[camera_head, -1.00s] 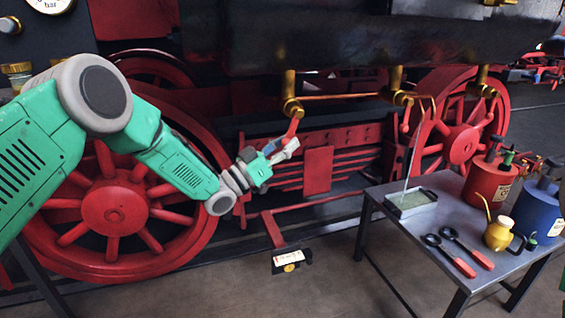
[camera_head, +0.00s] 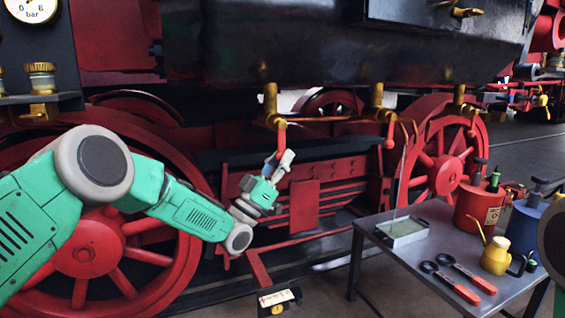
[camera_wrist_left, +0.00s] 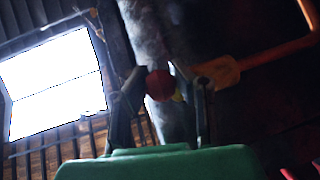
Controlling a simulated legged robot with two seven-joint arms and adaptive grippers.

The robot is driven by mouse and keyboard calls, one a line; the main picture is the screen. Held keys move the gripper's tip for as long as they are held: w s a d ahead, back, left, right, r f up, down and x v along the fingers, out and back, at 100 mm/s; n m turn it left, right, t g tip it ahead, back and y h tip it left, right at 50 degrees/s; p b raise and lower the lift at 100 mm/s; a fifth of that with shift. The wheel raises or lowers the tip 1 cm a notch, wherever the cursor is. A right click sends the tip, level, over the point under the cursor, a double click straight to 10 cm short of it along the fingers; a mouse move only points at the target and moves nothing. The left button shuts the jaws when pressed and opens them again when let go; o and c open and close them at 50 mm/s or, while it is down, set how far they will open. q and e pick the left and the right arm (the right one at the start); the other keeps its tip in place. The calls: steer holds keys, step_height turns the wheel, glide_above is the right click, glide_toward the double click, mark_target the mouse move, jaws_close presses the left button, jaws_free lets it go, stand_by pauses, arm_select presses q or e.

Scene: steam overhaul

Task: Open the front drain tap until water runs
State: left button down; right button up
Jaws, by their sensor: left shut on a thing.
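Three brass taps hang under the black cylinder: a left one (camera_head: 270,104), a middle one (camera_head: 377,104) and a right one (camera_head: 458,95). The left tap has a red lever (camera_head: 282,138) hanging nearly straight down. My left gripper (camera_head: 282,159) is shut on the lower end of this lever. In the left wrist view, the lever's red round end (camera_wrist_left: 160,85) sits between the fingers. The middle tap's red lever (camera_head: 389,136) also points down. A thin pale streak (camera_head: 402,170) runs down beside it to a shallow tray (camera_head: 402,231). I see no clear water below the left tap.
A red spoked wheel (camera_head: 85,256) stands behind my left arm. A small labelled box (camera_head: 278,301) is low in front.

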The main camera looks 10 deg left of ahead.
arm_select(q)
steer(key=shift+f, duration=0.2)
steer(key=c, duration=1.3)
jaws_free()
steer(key=shift+o, duration=0.2)
steer(key=shift+a, duration=0.1)
steer(key=v, duration=1.2)
steer(key=shift+w+f, duration=0.1)
